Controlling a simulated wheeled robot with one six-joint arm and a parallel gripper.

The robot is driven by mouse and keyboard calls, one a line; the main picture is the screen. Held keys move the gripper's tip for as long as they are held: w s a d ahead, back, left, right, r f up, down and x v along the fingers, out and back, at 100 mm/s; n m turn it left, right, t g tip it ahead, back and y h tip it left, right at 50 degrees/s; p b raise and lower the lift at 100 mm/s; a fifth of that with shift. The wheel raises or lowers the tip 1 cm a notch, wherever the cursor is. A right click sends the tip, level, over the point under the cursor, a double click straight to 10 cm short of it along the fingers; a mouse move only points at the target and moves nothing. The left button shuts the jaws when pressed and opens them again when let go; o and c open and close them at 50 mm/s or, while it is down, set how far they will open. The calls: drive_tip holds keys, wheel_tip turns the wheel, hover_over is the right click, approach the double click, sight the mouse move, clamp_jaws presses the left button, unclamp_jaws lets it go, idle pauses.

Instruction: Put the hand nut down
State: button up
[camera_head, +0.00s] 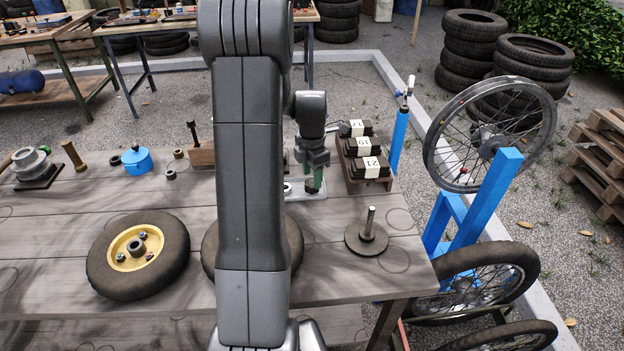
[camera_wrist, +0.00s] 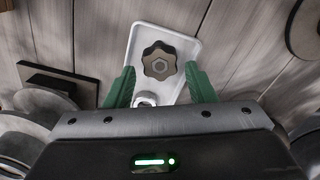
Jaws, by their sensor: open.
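The hand nut (camera_wrist: 159,61) is a dark, star-shaped knob with a hexagonal centre. It lies flat on a white tray (camera_wrist: 183,40) in the wrist view. My gripper (camera_wrist: 159,68) has its two green fingers spread, one on each side of the nut, with gaps between them and it. A small pale metal ring or nut (camera_wrist: 146,98) sits on the tray nearer my palm. In the head view my gripper (camera_head: 314,182) points down over the white tray (camera_head: 300,195); the hand nut cannot be made out there, behind my gripper and arm.
A wooden rack of labelled dark plates (camera_head: 366,160) stands right of the gripper. A round base with an upright spindle (camera_head: 368,235) stands in front of it. A yellow-hubbed wheel (camera_head: 137,255) and a blue pot (camera_head: 137,160) are left. Bare table lies between them.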

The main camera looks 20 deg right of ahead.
sight(312, 183)
wheel_tip(312, 183, up, 10)
drive_tip(key=shift+f, duration=0.2)
drive_tip(key=shift+f, duration=4.3)
